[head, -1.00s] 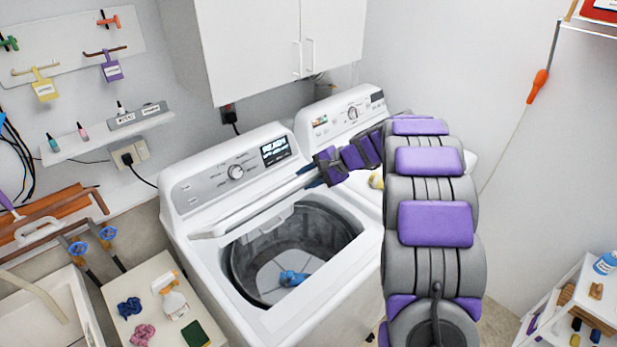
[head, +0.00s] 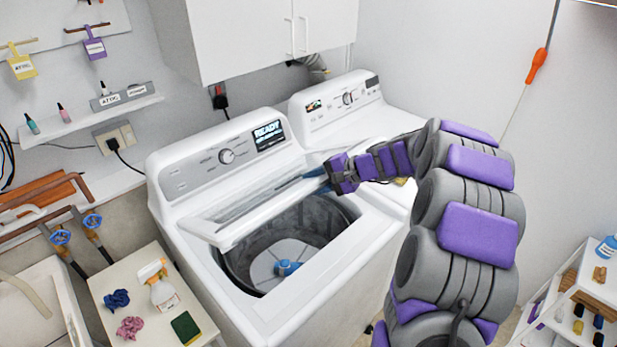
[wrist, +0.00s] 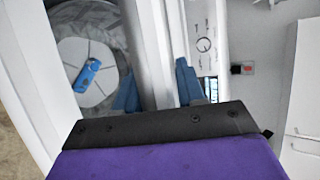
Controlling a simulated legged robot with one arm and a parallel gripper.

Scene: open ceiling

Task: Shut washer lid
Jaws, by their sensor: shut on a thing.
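The white top-loading washer (head: 270,322) stands in front of me. Its lid (head: 232,232) is partly open, tilted forward over the rear of the drum opening. My gripper (head: 320,178) is at the lid's right end, shut on it. In the wrist view, the blue fingers of my gripper (wrist: 158,92) sit on either side of the lid's white edge (wrist: 153,45). The drum (head: 268,265) still shows below the lid, with a blue item (head: 287,268) on the pale disc at its bottom. The blue item also shows in the wrist view (wrist: 87,76).
A dryer (head: 322,118) stands to the right of the washer. A small table (head: 140,318) with a spray bottle (head: 158,290), cloths and a sponge is at the left. A wall cabinet (head: 260,40) hangs above. A shelf cart (head: 570,330) is at the lower right.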

